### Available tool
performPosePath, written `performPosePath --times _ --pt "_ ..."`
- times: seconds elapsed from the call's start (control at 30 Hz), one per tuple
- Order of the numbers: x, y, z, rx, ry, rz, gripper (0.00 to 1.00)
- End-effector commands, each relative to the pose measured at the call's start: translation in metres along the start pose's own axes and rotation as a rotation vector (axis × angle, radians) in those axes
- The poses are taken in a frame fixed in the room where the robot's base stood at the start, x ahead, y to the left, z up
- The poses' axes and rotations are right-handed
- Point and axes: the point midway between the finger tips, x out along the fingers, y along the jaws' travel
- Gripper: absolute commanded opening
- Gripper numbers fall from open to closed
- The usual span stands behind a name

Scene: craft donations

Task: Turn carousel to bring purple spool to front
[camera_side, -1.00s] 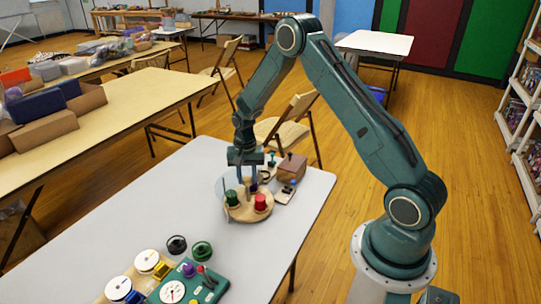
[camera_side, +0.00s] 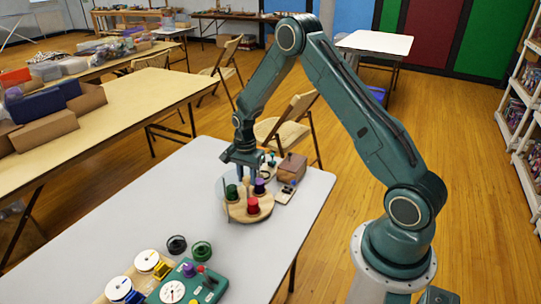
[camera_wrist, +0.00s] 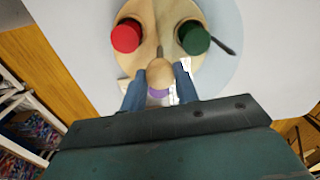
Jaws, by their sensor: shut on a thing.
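The round pale wooden carousel (camera_side: 240,214) stands on the grey-white table. It bears a red spool (camera_side: 252,205) at the front, a green spool (camera_side: 231,191) at the left and a purple spool (camera_side: 259,186) at the back right. My gripper (camera_side: 247,176) points down over the carousel. In the wrist view its blue fingers (camera_wrist: 161,76) are shut on a round wooden knob (camera_wrist: 160,70). The purple spool (camera_wrist: 158,93) is partly hidden behind the knob and fingers there. The red spool (camera_wrist: 126,37) and green spool (camera_wrist: 193,38) are beyond, left and right.
A brown box (camera_side: 292,167) and small items stand close behind the carousel's right side. A green device (camera_side: 188,284), white-faced reels (camera_side: 146,260) and dark rings (camera_side: 176,245) lie at the table's front left. The table's left part is clear.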

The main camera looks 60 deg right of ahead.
Motion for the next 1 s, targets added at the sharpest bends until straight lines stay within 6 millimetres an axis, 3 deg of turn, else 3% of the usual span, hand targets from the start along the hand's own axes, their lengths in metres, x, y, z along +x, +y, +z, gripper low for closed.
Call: performPosePath --times 1.0 --pt "-0.0017 -0.0006 -0.0019 0.511 0.004 -0.004 0.0"
